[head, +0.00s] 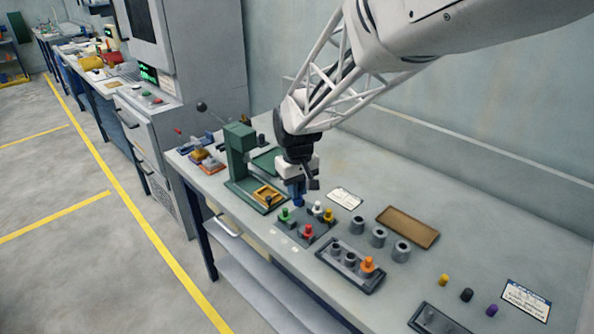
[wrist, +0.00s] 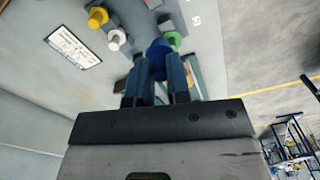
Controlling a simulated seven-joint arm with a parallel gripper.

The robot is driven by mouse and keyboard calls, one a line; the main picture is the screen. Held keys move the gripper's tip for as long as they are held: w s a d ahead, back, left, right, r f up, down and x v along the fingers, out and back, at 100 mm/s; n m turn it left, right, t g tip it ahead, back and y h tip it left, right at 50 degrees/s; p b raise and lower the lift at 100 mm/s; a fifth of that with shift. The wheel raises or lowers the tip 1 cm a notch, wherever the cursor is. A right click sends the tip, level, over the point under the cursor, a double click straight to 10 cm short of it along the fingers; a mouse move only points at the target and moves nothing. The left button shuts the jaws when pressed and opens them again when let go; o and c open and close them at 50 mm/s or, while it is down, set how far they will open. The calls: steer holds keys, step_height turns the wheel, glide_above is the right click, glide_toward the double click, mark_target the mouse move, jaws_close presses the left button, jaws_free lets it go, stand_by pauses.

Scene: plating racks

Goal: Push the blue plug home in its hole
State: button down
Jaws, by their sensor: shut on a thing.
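My gripper (head: 298,185) is shut on the blue plug (head: 299,200) and points down over the bench. The plug sticks out below the fingers, close to the back of a dark block (head: 290,236) that carries a green, a white, a yellow and a red plug. In the wrist view the blue plug (wrist: 158,48) sits between the two fingers (wrist: 160,75), near the green plug (wrist: 173,39). The plug hides what lies under it, so I cannot tell whether its tip is in a hole.
A green press (head: 238,155) stands left of the gripper, with a yellow-framed tray (head: 268,192) at its base. A rack with an orange plug (head: 367,265), several grey cylinders (head: 378,237) and a brown tray (head: 408,226) lie to the right. A white label card (head: 345,198) lies behind the block.

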steer(key=s+d, duration=1.2)
steer(key=d, duration=0.1)
steer(key=shift+d+r, duration=0.15)
steer(key=shift+r, duration=0.15)
steer(key=shift+f, duration=2.85)
steer(key=shift+f, duration=1.6)
stand_by(0.4)
steer(key=c, duration=1)
jaws_free()
steer(key=shift+r, duration=0.1)
